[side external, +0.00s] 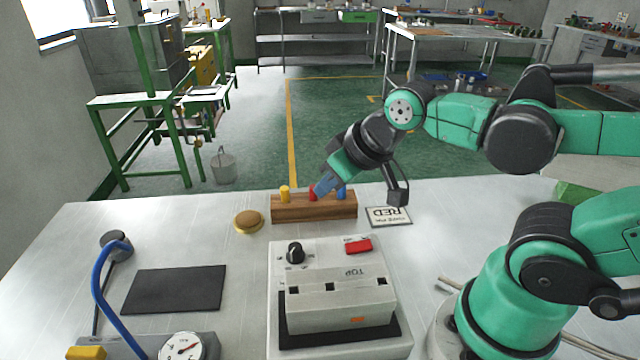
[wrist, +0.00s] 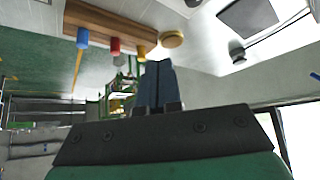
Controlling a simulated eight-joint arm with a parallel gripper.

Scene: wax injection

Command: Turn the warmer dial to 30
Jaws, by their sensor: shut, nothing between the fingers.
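The warmer dial is a small black knob (side external: 295,252) on the top of a white box-shaped unit (side external: 277,300) in the side external view. A scale and the dial's exact setting are too small to read. My gripper (side external: 322,189) is shut and empty, well behind the dial and apart from it. It is tilted down close to the wooden peg block (side external: 290,210); contact cannot be told. In the wrist view the closed blue-grey fingers (wrist: 158,72) point up the picture, and I cannot make out the dial there.
The block carries yellow (side external: 285,193), red (side external: 312,195) and blue (side external: 341,193) pegs. A red switch (side external: 358,246) and a grey mold marked TOP (side external: 340,300) sit on the unit.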

